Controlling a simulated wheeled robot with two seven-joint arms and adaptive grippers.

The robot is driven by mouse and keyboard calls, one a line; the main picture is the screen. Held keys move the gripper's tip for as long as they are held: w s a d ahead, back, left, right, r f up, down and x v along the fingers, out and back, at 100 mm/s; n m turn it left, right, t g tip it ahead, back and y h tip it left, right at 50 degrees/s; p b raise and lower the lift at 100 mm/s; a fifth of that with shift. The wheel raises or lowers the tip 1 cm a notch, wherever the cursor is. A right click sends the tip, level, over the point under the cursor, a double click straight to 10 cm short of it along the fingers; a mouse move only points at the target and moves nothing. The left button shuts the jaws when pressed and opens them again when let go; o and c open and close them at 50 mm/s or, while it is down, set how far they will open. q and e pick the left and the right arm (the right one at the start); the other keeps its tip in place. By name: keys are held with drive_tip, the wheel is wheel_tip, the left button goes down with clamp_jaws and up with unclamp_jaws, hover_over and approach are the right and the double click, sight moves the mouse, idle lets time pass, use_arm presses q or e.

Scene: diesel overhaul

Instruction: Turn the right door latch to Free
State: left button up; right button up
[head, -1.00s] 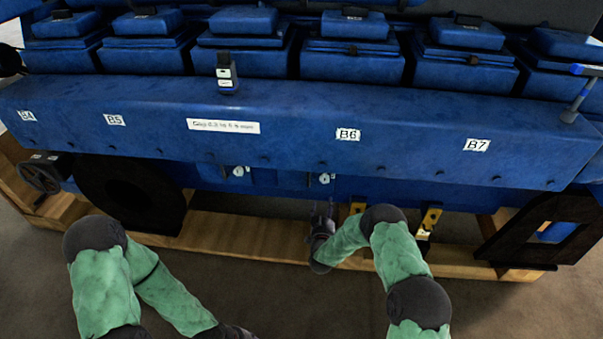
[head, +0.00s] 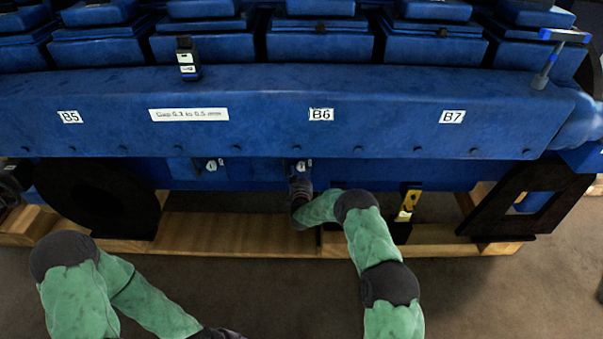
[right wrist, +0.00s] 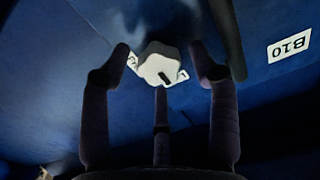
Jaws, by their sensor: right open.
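The right door latch (head: 304,164) is a small pale knob low on the blue engine side, below the B6 label. In the right wrist view the latch (right wrist: 160,66) is a white knob with a small light plate behind it. My right gripper (head: 300,177) is at this latch, partly hiding it in the head view. In the right wrist view the gripper (right wrist: 161,58) is open, with dark fingers on either side of the knob and another below. Contact cannot be made out.
A similar left latch (head: 212,164) is beside it. The blue ledge (head: 390,110) overhangs both latches. A yellow bracket (head: 408,204) and wooden beam (head: 215,232) lie below.

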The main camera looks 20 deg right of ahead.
drive_tip(key=shift+w, duration=0.1)
drive_tip(key=c, duration=1.1)
drive_tip(key=shift+r+m, duration=0.1)
drive_tip(key=shift+m, duration=0.3)
drive_tip(key=shift+c, duration=0.2)
drive_tip(key=m, duration=0.3)
drive_tip(key=shift+d+m, duration=0.1)
drive_tip(key=shift+m, duration=0.3)
drive_tip(key=m, duration=0.4)
drive_tip(key=shift+m, duration=0.3)
drive_tip(key=m, duration=0.4)
drive_tip(key=shift+d, duration=0.1)
drive_tip(key=m, duration=0.4)
drive_tip(key=shift+d+m, duration=0.1)
drive_tip(key=shift+m, duration=0.4)
